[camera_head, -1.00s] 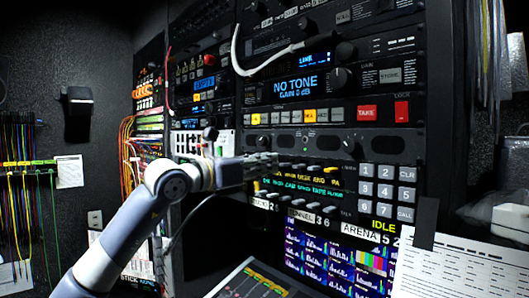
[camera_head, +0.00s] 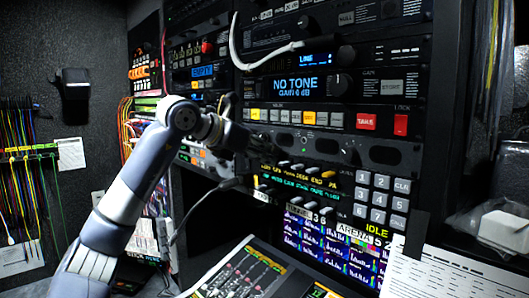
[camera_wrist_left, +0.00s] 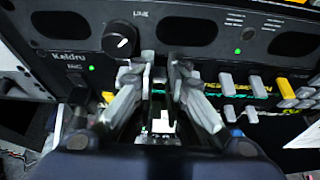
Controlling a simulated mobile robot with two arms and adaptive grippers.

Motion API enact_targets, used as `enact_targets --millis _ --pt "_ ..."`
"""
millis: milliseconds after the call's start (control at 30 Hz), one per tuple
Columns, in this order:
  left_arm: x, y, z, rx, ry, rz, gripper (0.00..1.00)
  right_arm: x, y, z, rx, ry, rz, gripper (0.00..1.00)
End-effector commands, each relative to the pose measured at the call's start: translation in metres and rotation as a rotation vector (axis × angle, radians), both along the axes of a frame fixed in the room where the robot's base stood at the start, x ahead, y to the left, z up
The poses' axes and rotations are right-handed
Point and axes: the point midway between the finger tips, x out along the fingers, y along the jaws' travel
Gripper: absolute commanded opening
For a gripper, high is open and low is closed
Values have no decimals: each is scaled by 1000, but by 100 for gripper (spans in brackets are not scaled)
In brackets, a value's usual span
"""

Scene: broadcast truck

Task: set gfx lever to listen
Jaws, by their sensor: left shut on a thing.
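A row of small levers (camera_head: 300,168) sits on the intercom panel, above a strip of amber and green lettering too blurred to read surely. The levers are grey except for a yellow one at the right. My left gripper (camera_head: 246,155) is at the left end of this row. In the left wrist view, its fingers (camera_wrist_left: 162,82) straddle a spot left of the visible grey levers (camera_wrist_left: 240,85) and the yellow lever (camera_wrist_left: 285,88). The fingers are closed on what looks like a lever, mostly hidden between them. I cannot read which label it has. My right gripper is out of view.
A round knob (camera_wrist_left: 120,40) is just above and left of the fingers in the left wrist view. A keypad (camera_head: 380,197) is right of the levers. A white cable (camera_head: 238,55) hangs above.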

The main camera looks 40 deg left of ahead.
Motion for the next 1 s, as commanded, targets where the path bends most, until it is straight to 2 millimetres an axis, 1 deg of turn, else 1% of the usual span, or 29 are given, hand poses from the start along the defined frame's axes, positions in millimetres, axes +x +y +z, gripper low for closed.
enact_targets --millis 633,667,700,1000 --pt "1 0 0 3 32 0 0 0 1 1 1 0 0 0" --pt "1 0 0 3 32 0 17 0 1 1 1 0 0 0" --pt "1 0 0 3 32 0 21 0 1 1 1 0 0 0" --pt "1 0 1 3 30 0 21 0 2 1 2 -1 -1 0"
